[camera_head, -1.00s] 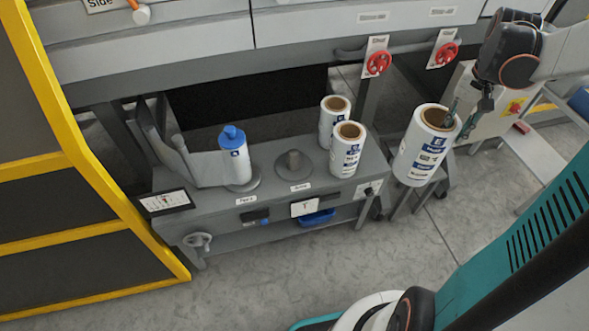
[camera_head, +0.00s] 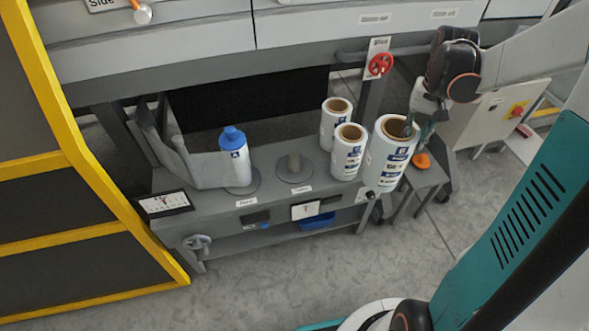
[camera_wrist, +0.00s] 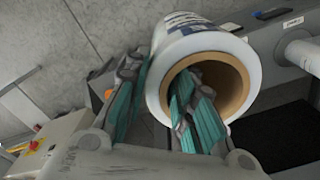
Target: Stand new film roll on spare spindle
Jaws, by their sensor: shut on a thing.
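A large white film roll (camera_head: 387,165) with blue labels and a brown core is held by my gripper (camera_head: 412,118) near the bench's right end. It hangs nearly upright, slightly tilted. In the wrist view, the roll (camera_wrist: 172,57) has one finger inside its core and the other outside its wall, so my gripper (camera_wrist: 163,78) is shut on the wall. The bare grey spindle (camera_head: 294,163) stands on a round base on the bench, left of the roll. Its label is too small to read surely. The roll's underside is hidden.
Two smaller white rolls, a rear one (camera_head: 333,130) and a front one (camera_head: 348,150), stand between the spindle and the held roll.

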